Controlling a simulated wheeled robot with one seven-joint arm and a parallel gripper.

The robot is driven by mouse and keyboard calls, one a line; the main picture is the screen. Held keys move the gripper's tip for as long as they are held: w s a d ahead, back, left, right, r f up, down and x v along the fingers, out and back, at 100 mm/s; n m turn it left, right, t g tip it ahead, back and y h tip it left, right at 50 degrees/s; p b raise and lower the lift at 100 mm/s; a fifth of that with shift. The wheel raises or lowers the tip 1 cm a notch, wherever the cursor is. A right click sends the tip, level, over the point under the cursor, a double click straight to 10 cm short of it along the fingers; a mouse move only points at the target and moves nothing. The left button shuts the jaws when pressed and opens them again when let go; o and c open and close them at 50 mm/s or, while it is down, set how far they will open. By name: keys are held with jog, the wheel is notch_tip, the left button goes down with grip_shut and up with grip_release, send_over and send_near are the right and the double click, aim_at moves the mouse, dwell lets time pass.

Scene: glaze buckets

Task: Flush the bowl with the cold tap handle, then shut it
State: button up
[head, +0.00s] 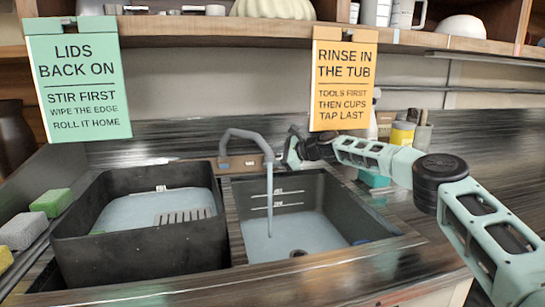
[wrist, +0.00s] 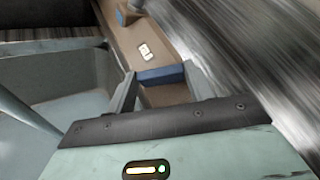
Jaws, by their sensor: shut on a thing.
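The tap (head: 245,134) stands behind the sink, and a thin grey-blue stream (head: 270,205) runs from its spout down into the right-hand bowl (head: 335,205). Pale water covers the bowl's floor around a dark drain (head: 298,253). My gripper (head: 291,156) is at the right end of the tap's brown base. In the wrist view its two fingers (wrist: 158,80) are shut on the blue cold tap handle (wrist: 160,74), one on each side. The handle is hidden by my gripper in the head view.
A black tub (head: 140,255) with pale water and a slotted grate stands left of the bowl. Sponges (head: 52,202) lie at far left. Two signs (head: 80,80) (head: 343,80) hang from the shelf above. A yellow-labelled container (head: 402,135) stands behind my arm.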

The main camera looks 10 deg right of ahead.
jog(key=shift+d, duration=0.1)
jog(key=o, duration=1)
jog(key=shift+f, duration=0.1)
